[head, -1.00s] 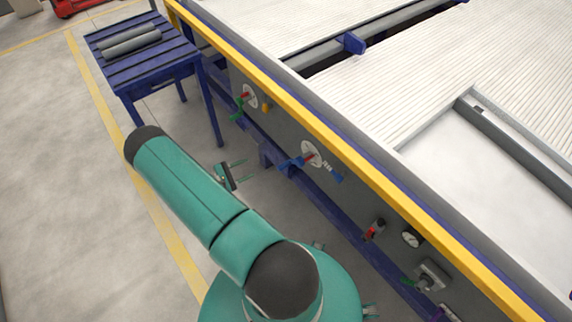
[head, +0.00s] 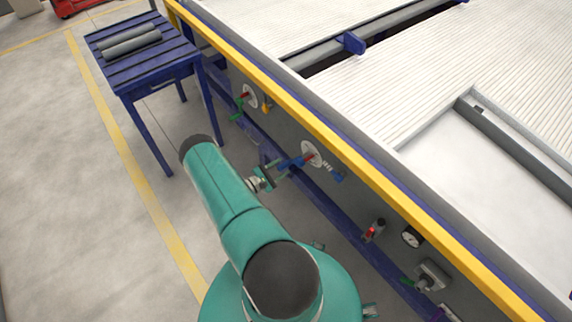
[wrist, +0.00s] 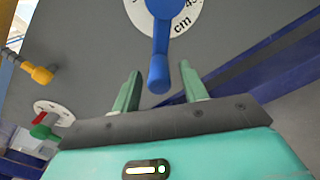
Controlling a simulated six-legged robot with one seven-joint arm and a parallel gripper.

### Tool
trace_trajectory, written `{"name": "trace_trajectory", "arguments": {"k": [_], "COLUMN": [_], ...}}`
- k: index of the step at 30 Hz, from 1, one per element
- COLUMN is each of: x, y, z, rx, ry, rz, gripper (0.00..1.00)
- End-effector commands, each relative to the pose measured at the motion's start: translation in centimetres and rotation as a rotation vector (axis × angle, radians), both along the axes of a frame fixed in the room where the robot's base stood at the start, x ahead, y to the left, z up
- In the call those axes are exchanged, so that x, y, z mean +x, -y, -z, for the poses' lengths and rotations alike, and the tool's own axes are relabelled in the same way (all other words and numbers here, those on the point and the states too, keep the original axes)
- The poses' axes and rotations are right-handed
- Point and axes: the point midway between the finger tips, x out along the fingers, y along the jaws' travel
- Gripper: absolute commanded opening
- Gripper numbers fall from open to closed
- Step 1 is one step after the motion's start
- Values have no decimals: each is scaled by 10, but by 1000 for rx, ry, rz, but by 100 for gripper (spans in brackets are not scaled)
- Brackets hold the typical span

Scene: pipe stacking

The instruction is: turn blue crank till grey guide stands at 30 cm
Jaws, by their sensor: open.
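The blue crank (head: 291,163) sits on the machine's grey side panel, in front of a white round dial (head: 311,151). In the wrist view the blue crank (wrist: 159,72) hangs down from the dial (wrist: 186,18), where "cm" and part of a number show; the pointer reading cannot be told. My gripper (head: 277,175) is open close to the crank. In the wrist view its two green fingers (wrist: 160,68) stand on either side of the crank's lower end, apart from it. A grey bar (head: 325,54) with a blue bracket crosses the machine top; whether it is the guide is unclear.
A red-lit control (head: 373,232) and a gauge (head: 411,237) are nearer. A blue slatted table (head: 120,70) holds grey pipes. The floor at left is clear.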

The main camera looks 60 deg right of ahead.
Motion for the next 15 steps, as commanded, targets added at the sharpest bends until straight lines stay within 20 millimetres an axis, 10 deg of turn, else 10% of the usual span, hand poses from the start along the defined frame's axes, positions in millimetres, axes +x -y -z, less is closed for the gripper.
{"name": "trace_trajectory", "arguments": {"k": [15], "x": [-15], "y": [30], "z": [0], "rx": [0], "ry": [0], "rz": [-1], "gripper": [43]}}
